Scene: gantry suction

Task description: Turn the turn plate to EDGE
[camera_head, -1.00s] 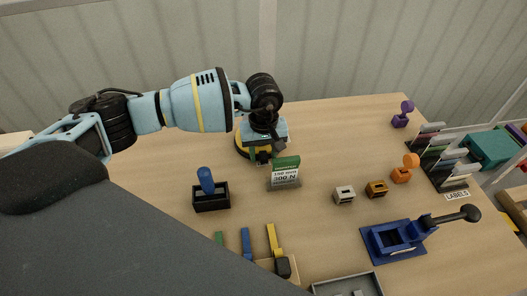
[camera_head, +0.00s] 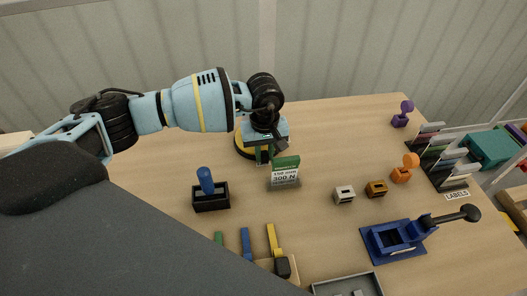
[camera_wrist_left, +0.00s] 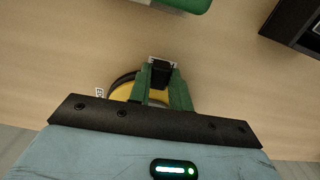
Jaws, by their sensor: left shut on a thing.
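The turn plate (camera_head: 241,148) is a round yellow and black disc at the back middle of the table, partly hidden under my left arm. It also shows in the left wrist view (camera_wrist_left: 123,91), behind the fingers. My left gripper (camera_head: 264,157) points down over the plate. In the left wrist view its green fingers (camera_wrist_left: 160,88) are shut on a dark block with a pale end (camera_wrist_left: 160,66), which seems to be the plate's handle. My right gripper is not in view.
A card stand reading 300 N (camera_head: 285,177) is close in front of the gripper. A black box with a blue handle (camera_head: 211,197) is to the left. A blue lever press (camera_head: 395,243) and small stamps (camera_head: 377,188) are to the right.

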